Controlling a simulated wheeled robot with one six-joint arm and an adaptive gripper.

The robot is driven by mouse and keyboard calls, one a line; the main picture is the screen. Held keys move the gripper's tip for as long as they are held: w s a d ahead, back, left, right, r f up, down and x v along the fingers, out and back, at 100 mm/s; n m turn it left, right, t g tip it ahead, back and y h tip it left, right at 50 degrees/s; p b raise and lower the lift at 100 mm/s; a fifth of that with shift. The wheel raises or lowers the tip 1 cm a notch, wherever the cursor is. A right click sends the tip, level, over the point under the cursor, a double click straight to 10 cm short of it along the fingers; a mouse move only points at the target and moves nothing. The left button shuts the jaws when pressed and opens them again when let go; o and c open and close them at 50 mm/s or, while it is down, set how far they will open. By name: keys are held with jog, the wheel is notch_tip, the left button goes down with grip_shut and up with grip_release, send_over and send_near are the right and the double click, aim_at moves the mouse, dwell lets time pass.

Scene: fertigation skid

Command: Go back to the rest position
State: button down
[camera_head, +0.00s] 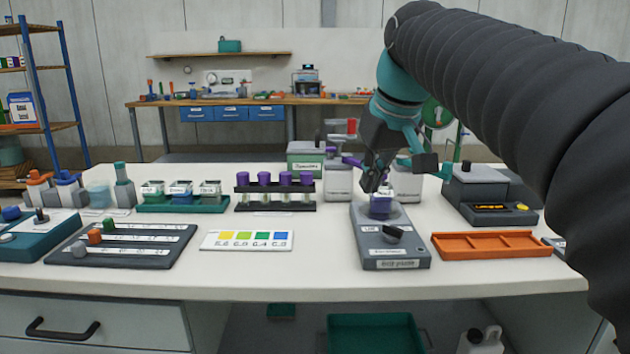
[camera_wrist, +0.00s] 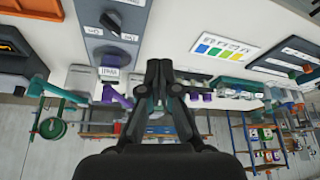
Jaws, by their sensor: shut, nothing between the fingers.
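My gripper (camera_head: 374,182) is on the end of my arm, reaching in from the upper right over the white bench. It points down, shut and empty. Its tips are close above a purple block or cap (camera_head: 380,207) on the far end of a grey device with a black knob (camera_head: 394,234); I cannot tell whether they touch it. In the wrist view my closed fingers (camera_wrist: 158,66) show in the middle with nothing between them. The grey device (camera_wrist: 112,40) shows there at the upper left.
A rack of purple-capped tubes (camera_head: 275,207) and a colour chart card (camera_head: 246,240) are left of the grey device. An orange tray (camera_head: 491,257) and a dark instrument (camera_head: 488,195) are to its right. White bottles (camera_head: 338,182) stand behind. The bench front has some bare room.

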jog(key=s+d+f+m, duration=0.2)
jog(key=s+d+f, duration=0.1)
jog(key=s+f, duration=0.7)
jog(key=s+d+f+m+t+h, duration=0.1)
jog(key=s+d+f, duration=0.2)
jog(key=s+f, duration=0.7)
notch_tip(320, 180, down, 5)
jog(key=shift+d+f+m+h, duration=0.1)
jog(key=shift+d+m+h, duration=0.2)
jog(key=shift+d+m, duration=0.1)
dwell(0.3)
